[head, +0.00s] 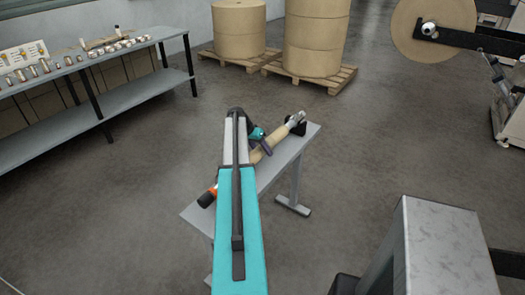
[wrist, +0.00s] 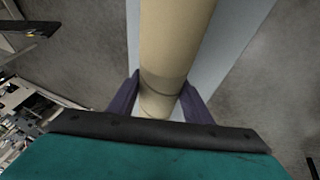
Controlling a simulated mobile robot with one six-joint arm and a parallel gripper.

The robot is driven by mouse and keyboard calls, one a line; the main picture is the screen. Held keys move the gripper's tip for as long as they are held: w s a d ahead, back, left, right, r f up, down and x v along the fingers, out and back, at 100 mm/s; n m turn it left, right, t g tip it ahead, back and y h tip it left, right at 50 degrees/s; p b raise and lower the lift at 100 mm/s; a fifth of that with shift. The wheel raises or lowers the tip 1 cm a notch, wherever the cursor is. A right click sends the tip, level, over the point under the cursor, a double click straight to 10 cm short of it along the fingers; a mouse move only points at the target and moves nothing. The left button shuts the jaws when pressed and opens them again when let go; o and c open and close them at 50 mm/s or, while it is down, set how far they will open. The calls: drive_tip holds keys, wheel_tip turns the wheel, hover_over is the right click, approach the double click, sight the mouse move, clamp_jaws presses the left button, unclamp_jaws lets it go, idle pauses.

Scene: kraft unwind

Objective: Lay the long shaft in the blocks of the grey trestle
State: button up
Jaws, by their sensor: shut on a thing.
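The long shaft (head: 282,135) has a tan body, a bright metal far end and an orange and black part at its near left end. It runs lengthwise along the grey trestle (head: 298,152). Its far end is at a black block (head: 297,128) on the trestle top; I cannot tell if it rests in it. My arm hides much of the near half and any block there. My gripper (head: 259,142) is shut on the tan body from above. In the wrist view, the purple fingers of my gripper (wrist: 159,100) stand on both sides of the shaft (wrist: 174,40).
A grey bench (head: 150,39) with several small metal parts stands at the left. Large paper rolls (head: 312,38) sit on pallets (head: 308,75) at the back. A machine with a roll (head: 408,28) is at the upper right. The floor around the trestle is clear.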

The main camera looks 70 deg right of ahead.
drive_tip(key=shift+r, duration=0.15)
drive_tip(key=o, duration=1.5)
drive_tip(key=shift+o, duration=0.5)
drive_tip(key=shift+f, duration=0.2)
drive_tip(key=b+v, duration=0.4)
drive_tip(key=v, duration=1)
drive_tip(key=shift+s, duration=0.1)
